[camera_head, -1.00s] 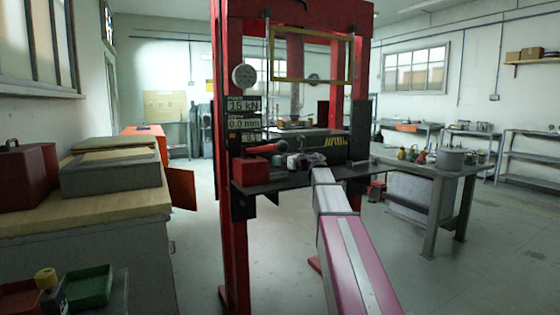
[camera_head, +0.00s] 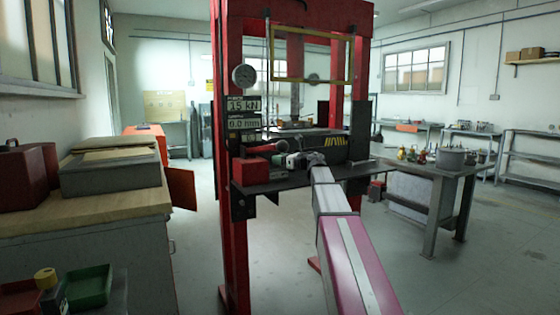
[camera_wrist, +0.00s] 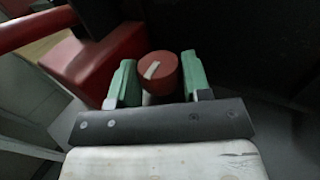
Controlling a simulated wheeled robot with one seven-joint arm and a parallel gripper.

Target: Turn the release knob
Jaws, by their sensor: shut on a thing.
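The release knob (camera_wrist: 158,72) is a round red-brown knob with a pale pointer mark, seen in the wrist view between the green fingers of my gripper (camera_wrist: 154,84). The fingers are shut on it, one on each side. In the wrist view the pale mark tilts up to the right. In the head view my gripper (camera_head: 292,160) is at the front of the press, beside its red box; the knob itself is too small and covered to make out there.
A red box (camera_wrist: 100,65) with a red lever bar (camera_wrist: 30,28) stands at the upper left in the wrist view. The red press frame (camera_head: 232,230) carries a gauge (camera_head: 244,75) and displays reading 15 kN and 0.0 mm (camera_head: 243,124). A workbench (camera_head: 440,185) stands at the right.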

